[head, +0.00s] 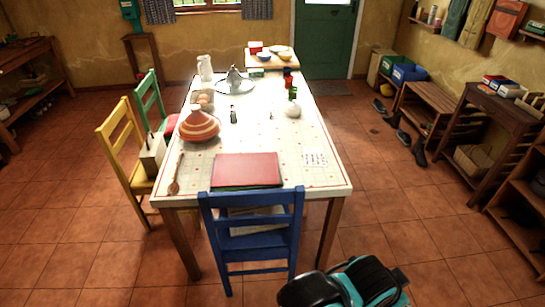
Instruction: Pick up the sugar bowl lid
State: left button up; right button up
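A small white rounded pot (293,110), possibly the sugar bowl, stands on the long dining table (255,140), right of the table's middle. It is too small to tell whether a lid sits on it. No separate lid can be made out on the table. Neither of my grippers can be made out in the head view.
A striped red tagine (199,125), wooden spoon (176,174), red folder (246,169) and silver teapot (235,78) are on the table. A blue chair (252,228) blocks the near end. Yellow (117,140) and green (149,99) chairs line the left; the right floor is mostly open.

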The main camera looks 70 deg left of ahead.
aim_at(294, 106)
jog(key=u, duration=1.85)
